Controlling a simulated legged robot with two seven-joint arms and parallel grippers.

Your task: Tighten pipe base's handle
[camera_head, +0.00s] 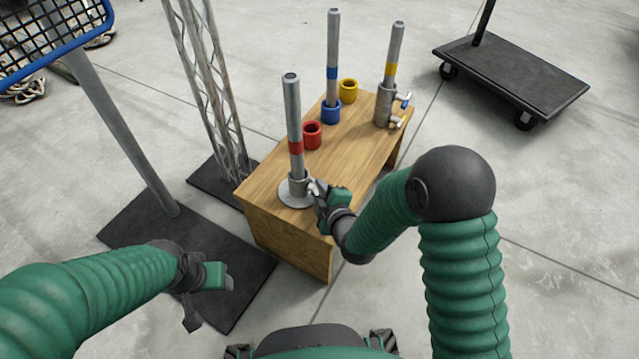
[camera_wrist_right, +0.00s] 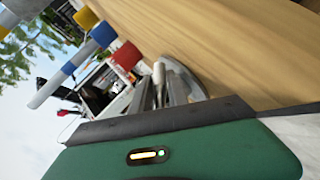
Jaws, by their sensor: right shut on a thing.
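A grey pipe with a red band (camera_head: 292,120) stands upright in a round metal pipe base (camera_head: 295,193) at the near end of the wooden table. My right gripper (camera_head: 314,190) reaches this base from the right and is shut on its small handle, which is mostly hidden by the fingers. In the right wrist view the fingers (camera_wrist_right: 163,92) meet at the handle, with the base's round plate (camera_wrist_right: 190,75) just beyond. My left gripper (camera_head: 205,300) hangs over the black floor plate, away from the table; its finger gap is unclear.
The wooden table (camera_head: 345,160) also bears a blue-banded pipe (camera_head: 333,50), a yellow-banded pipe in a holder (camera_head: 384,104), and red (camera_head: 312,135), blue (camera_head: 331,112) and yellow (camera_head: 349,89) rings. A truss (camera_head: 212,90) and pole (camera_head: 120,130) stand left. A black cart (camera_head: 512,78) is behind right.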

